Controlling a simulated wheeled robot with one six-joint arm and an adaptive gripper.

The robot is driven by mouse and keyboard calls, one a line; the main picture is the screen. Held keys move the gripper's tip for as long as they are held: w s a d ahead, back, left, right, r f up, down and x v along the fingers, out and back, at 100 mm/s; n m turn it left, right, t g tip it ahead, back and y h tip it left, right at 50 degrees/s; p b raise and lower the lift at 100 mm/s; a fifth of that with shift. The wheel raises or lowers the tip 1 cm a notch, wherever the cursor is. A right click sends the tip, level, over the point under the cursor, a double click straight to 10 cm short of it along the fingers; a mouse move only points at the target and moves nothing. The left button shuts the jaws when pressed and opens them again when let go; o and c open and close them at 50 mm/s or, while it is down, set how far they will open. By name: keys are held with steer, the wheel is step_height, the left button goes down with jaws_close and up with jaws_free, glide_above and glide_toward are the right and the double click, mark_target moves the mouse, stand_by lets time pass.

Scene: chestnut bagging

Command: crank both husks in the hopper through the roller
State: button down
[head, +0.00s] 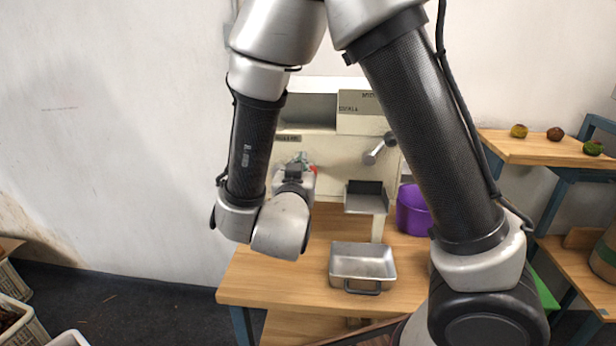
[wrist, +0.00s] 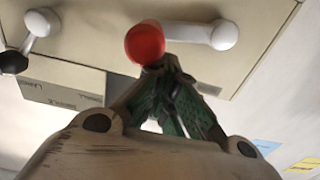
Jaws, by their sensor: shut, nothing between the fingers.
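A cream roller machine (head: 345,150) stands on a wooden table, with a boxy hopper-like top. In the wrist view a crank with a red ball knob (wrist: 145,42) and a pale grey arm (wrist: 205,35) is on the machine's face. My gripper (wrist: 168,66) is shut and empty, its green-padded fingertips close by the red knob; I cannot tell whether they touch it. In the head view my gripper (head: 300,160) is at the machine's front left, mostly hidden by my wrist. No husks show inside the machine.
A second grey lever (head: 376,153) is right of the crank. Below it are a metal chute (head: 366,208) and a metal pan (head: 362,288). A purple bucket (head: 412,212) stands at right. Several round items lie on a side shelf (head: 540,152). My arm hides part of the table.

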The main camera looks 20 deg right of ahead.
step_height(320, 180, down, 8)
steer(key=d, duration=0.2)
steer(key=d+r+v, duration=0.1)
steer(key=v, duration=1.1)
steer(key=shift+s, duration=0.6)
steer(key=shift+a, duration=0.1)
